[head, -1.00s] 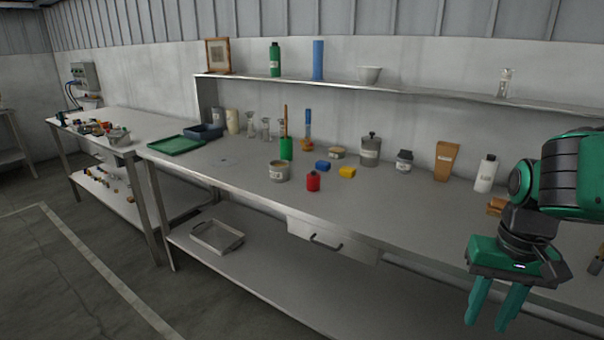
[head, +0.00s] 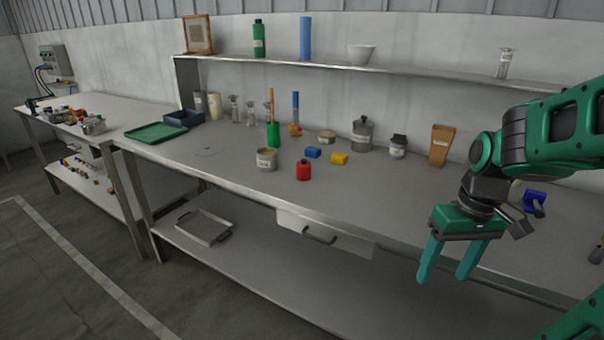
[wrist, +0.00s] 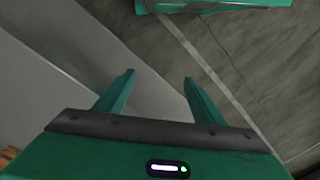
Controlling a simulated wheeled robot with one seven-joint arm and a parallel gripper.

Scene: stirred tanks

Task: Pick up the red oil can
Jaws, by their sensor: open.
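The red oil can (head: 303,171) is a small red container with a dark top. It stands upright on the steel workbench (head: 225,178) near its front edge, in the head view. My gripper (head: 447,279) is to the right of the can, in front of the bench edge, with its two green fingers pointing down. The fingers are apart with nothing between them. The wrist view also shows my open gripper (wrist: 158,80) above the bench's edge and the floor. The can does not show in the wrist view.
Near the can stand a beige tin (head: 267,159), a blue block (head: 313,152) and a yellow block (head: 339,159). A green tray (head: 155,133) lies farther left. A drawer (head: 320,234) is under the bench top. A metal tray (head: 204,228) lies on the lower shelf.

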